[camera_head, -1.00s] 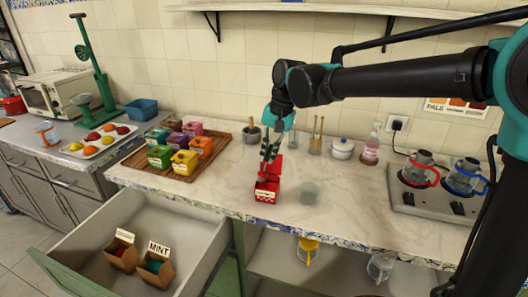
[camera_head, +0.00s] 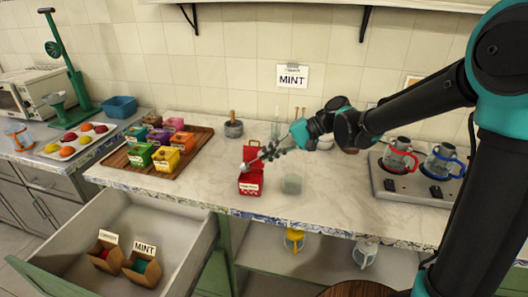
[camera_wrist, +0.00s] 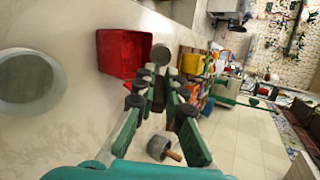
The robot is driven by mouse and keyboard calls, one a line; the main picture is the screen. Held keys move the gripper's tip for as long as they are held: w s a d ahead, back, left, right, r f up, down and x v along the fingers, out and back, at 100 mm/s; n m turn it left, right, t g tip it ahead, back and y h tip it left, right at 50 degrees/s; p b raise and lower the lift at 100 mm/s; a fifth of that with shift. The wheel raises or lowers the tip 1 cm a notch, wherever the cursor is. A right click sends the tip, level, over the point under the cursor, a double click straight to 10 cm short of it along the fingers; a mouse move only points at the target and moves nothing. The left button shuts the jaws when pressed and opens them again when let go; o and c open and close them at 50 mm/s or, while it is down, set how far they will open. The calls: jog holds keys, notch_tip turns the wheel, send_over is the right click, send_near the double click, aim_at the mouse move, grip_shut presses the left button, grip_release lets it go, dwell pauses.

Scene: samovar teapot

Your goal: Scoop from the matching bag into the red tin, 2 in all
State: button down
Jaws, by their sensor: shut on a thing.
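The red tin (camera_head: 250,186) stands on the counter with its lid up and a small white label I cannot read. It also shows open in the wrist view (camera_wrist: 122,55). My gripper (camera_head: 272,150) is just right of the tin, tilted, shut on a scoop (camera_head: 247,168). The scoop's round grey bowl (camera_wrist: 160,54) is close to the tin's opening; its contents cannot be told. In the open drawer, a brown bag labelled MINT (camera_head: 142,272) holds something green. Another brown bag (camera_head: 104,258) holds something red; its label is too small to read. A sign on the wall (camera_head: 291,77) reads MINT.
A clear glass jar (camera_head: 292,185) stands right of the tin. A wooden tray (camera_head: 190,162) with several coloured boxes is on the left. A mortar (camera_head: 233,129) is behind. A stove (camera_head: 384,184) with two pots is at right. The open drawer (camera_head: 178,240) juts out in front.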

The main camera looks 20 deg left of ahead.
jog(key=shift+s+a+r+t+h, duration=0.25)
jog(key=shift+a+r+h, duration=0.2)
jog(key=shift+h, duration=0.25)
jog(key=shift+s+a+r+t+h, duration=0.15)
jog(key=shift+a+r+t+h, duration=0.15)
jog(key=shift+r+h, duration=0.3)
jog(key=s+a+r+t+h, duration=0.2)
jog(key=a+r+t+h, duration=0.1)
jog(key=a+r+h, duration=0.2)
jog(key=shift+h, duration=1.4)
